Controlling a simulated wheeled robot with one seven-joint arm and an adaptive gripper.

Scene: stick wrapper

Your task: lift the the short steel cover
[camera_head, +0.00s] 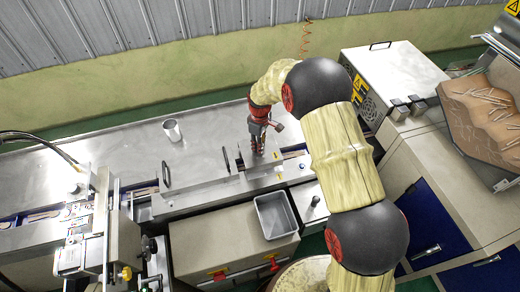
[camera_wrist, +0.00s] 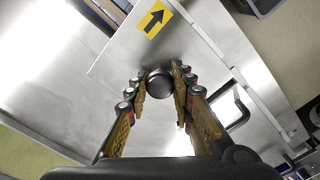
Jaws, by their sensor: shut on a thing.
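The short steel cover (camera_wrist: 190,50) is a flat shiny plate with a yellow arrow sticker and a round black knob (camera_wrist: 159,83) in the wrist view. In the head view, the cover (camera_head: 262,178) is at the front edge of the steel bench, below my gripper (camera_head: 257,152). In the wrist view, my gripper (camera_wrist: 158,88) has its fingers on both sides of the knob and is shut on it. The arm and fingers hide the knob in the head view. I cannot tell whether the cover is clear of the bench.
A long steel cover (camera_head: 200,196) with black handles lies left of the short one. A metal cup (camera_head: 172,130) stands on the bench. A grey bin (camera_head: 275,215) is in front. A machine (camera_head: 95,225) stands at left, and a tray of sticks (camera_head: 485,110) at right.

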